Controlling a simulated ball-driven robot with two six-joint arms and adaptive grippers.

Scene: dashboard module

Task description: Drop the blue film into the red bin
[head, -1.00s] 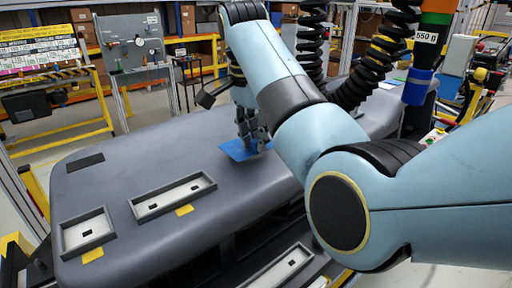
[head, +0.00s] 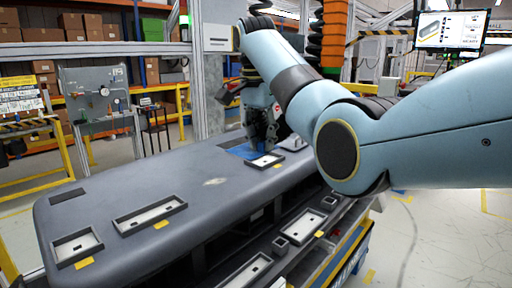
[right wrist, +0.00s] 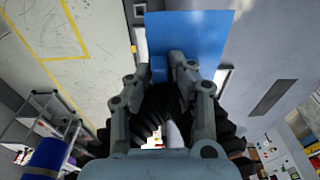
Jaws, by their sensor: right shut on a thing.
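The blue film (head: 243,151) is a thin flat blue sheet. In the head view it shows low over the far part of the grey dashboard (head: 190,165), partly hidden behind my right gripper (head: 262,145). In the right wrist view the film (right wrist: 190,32) spreads beyond the fingertips of my right gripper (right wrist: 160,68), which is shut on its near edge. I cannot tell whether the film touches the dashboard. I cannot make out a red bin in either view. My left gripper is not in view.
Framed recesses such as the long tray (head: 150,213) and yellow tags sit on the dashboard. A pegboard stand (head: 98,95) and a yellow-framed rack (head: 30,130) stand behind it. Open floor (head: 440,220) lies to the right. A monitor (head: 451,30) hangs at upper right.

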